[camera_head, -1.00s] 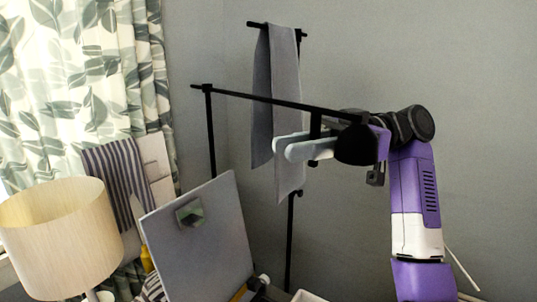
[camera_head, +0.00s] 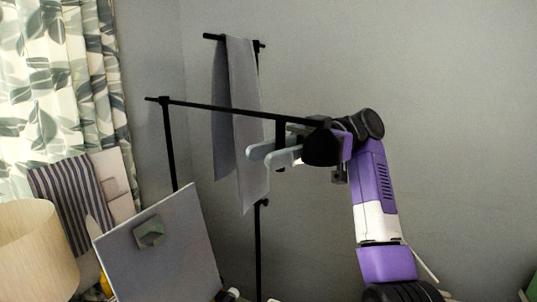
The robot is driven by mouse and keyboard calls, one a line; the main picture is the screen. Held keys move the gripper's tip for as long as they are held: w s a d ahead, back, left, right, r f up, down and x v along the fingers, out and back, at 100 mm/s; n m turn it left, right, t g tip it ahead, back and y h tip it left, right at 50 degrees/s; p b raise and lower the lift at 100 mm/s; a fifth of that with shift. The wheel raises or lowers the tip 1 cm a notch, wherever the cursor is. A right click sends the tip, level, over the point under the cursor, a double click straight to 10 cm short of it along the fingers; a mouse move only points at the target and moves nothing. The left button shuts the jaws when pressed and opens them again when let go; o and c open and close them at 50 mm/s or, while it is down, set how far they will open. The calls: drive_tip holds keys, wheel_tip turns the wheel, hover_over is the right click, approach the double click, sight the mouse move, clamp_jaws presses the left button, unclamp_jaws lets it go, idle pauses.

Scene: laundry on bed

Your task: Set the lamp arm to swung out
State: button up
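A lamp with a cream drum shade (camera_head: 35,255) stands at the lower left, cut by the picture edge. Its base is out of view, and no lamp arm can be made out on it. My gripper (camera_head: 259,156) is at mid-height near the centre, well to the right of the shade and apart from it. Its two pale fingers point left and look parted, with nothing seen between them. They overlap the hanging grey cloth (camera_head: 247,125) in the picture; I cannot tell whether they touch it.
A black rail stand (camera_head: 169,145) carries the cloth, and its front bar runs toward my gripper. A tilted grey panel (camera_head: 165,255) stands between shade and stand. A striped cloth (camera_head: 68,200) hangs by the leaf-patterned curtain (camera_head: 60,80). Bare wall fills the right.

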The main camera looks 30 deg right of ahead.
drive_tip(key=shift+s+d, duration=0.15)
drive_tip(key=shift+d, duration=0.15)
drive_tip(key=w+d+b, duration=0.1)
drive_tip(key=d+b, duration=0.1)
drive_tip(key=d, duration=0.5)
drive_tip(key=shift+w+d, duration=0.15)
drive_tip(key=shift+w, duration=0.15)
